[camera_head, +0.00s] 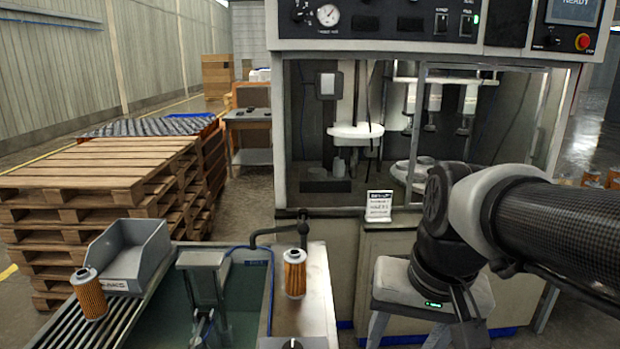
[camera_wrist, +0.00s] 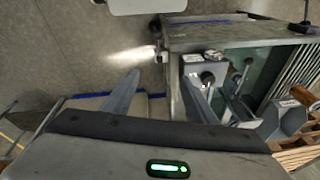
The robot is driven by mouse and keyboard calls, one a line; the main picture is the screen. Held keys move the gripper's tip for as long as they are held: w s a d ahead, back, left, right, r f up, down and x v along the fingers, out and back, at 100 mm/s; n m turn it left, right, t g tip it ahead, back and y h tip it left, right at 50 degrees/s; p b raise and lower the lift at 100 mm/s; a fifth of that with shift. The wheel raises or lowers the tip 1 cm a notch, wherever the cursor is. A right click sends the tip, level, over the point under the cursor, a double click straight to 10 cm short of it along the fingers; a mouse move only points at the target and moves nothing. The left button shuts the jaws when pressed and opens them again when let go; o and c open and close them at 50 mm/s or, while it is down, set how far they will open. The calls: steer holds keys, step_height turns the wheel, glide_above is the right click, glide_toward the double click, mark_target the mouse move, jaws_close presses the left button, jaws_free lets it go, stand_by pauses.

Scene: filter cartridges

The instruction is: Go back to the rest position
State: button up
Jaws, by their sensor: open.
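My gripper (camera_head: 428,335) hangs at the lower right in the head view, to the right of the workbench and in front of the machine. Its two fingers are spread apart with nothing between them, as the wrist view (camera_wrist: 159,82) also shows. One orange pleated filter cartridge (camera_head: 295,274) stands upright on the bench's light metal top. Another orange cartridge (camera_head: 88,294) is at the left, by the roller track, slightly tilted in the picture. It also appears at the right edge of the wrist view (camera_wrist: 304,95). My gripper is apart from both cartridges.
A grey open bin (camera_head: 125,265) sits beside the roller track (camera_head: 125,318). A grey fixture (camera_head: 203,262) rises from the bench's green surface. A test cabinet (camera_head: 400,50) stands behind, with a small sign (camera_head: 379,205). Stacked wooden pallets (camera_head: 95,170) fill the left.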

step_height(320, 180, up, 15)
steer(key=s+d+n+t+p, duration=0.1)
steer(key=s+n+t+p, duration=0.1)
steer(key=p, duration=1.1)
steer(key=shift+s+d+r+t+h, duration=0.15)
steer(key=shift+s+d+t+h, duration=0.1)
steer(key=shift+s+t+h, duration=0.25)
steer(key=shift+w, duration=0.15)
steer(key=c, duration=0.4)
steer(key=shift+a, duration=0.15)
steer(key=shift+c, duration=0.8)
